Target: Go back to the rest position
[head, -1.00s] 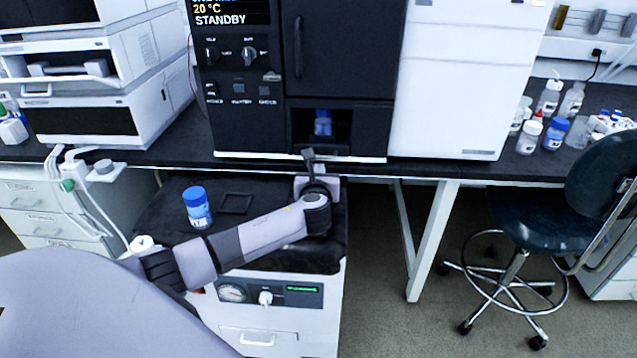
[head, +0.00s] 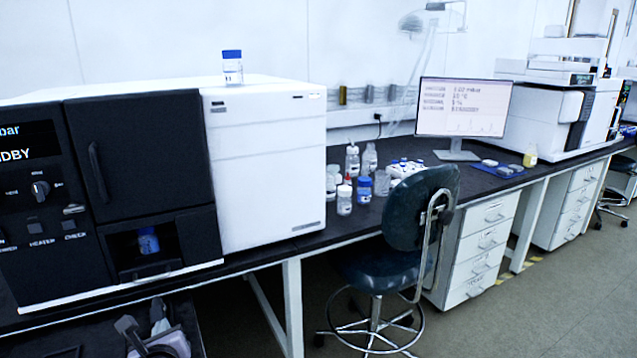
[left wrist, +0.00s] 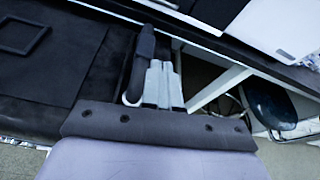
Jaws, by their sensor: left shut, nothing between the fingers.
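My left gripper (head: 143,318) is at the lower left edge of the head view, in front of and below the black-and-white instrument (head: 150,180). It is shut and empty. In the left wrist view its fingers (left wrist: 152,70) lie beside the dark top of the cart, with nothing between them. A blue-capped bottle (head: 148,242) stands inside the small opening of the instrument, apart from the gripper. My right gripper is not in view.
A blue-capped bottle (head: 232,68) stands on the instrument. Several small bottles (head: 352,190) and a monitor (head: 463,107) are on the bench to the right. A dark chair (head: 420,208) stands before it. A square frame (left wrist: 22,36) lies on the cart.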

